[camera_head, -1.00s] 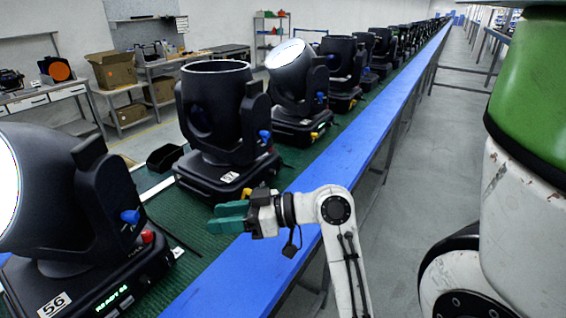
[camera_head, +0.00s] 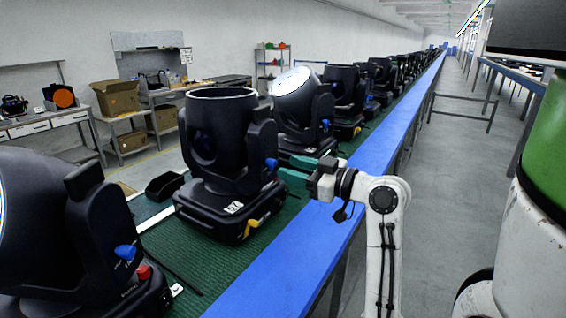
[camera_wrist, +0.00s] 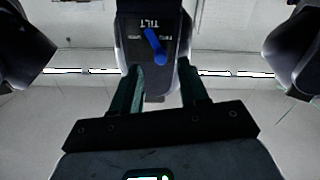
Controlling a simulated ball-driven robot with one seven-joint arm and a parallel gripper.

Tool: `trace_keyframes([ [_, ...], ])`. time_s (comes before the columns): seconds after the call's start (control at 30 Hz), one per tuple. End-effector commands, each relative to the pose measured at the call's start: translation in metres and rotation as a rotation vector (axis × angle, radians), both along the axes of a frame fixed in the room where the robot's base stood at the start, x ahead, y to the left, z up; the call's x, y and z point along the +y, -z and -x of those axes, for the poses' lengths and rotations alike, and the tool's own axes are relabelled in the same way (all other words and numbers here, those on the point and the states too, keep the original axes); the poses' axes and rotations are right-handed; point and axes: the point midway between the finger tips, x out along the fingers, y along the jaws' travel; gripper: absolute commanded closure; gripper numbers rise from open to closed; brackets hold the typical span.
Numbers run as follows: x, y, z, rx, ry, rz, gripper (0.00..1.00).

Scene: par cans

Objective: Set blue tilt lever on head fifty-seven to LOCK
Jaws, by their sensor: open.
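A black moving head (camera_head: 225,140) stands upright on its base in the head view, its number label too small to read surely. Its blue tilt lever (camera_head: 271,163) sits on the side of its yoke. In the wrist view the blue lever (camera_wrist: 155,46) lies on a dark panel marked TILT, slanting to upper left. The small words beside it are not clearly readable. My gripper (camera_head: 287,171), with green fingers, is just right of the lever. In the wrist view my gripper (camera_wrist: 161,72) is open, its fingers on either side below the lever, with no clear contact.
A nearer head (camera_head: 50,225) with a blue lever and red knob stands at left. More heads (camera_head: 300,110) line the green mat behind. A yellow lever (camera_head: 250,228) juts from the base. The blue bench edge (camera_head: 300,265) runs beside my arm; the aisle (camera_head: 450,220) is clear.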

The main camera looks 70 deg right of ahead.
Motion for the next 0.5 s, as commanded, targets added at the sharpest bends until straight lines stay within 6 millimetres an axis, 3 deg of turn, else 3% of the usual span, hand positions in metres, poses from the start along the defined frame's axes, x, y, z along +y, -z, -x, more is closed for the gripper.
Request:
trace_keyframes([
  [0.2,-0.006,-0.001,-0.026,0.0,-0.002,0.0,0.56],
  [0.5,-0.008,0.0,-0.033,0.001,0.0,0.001,0.56],
])
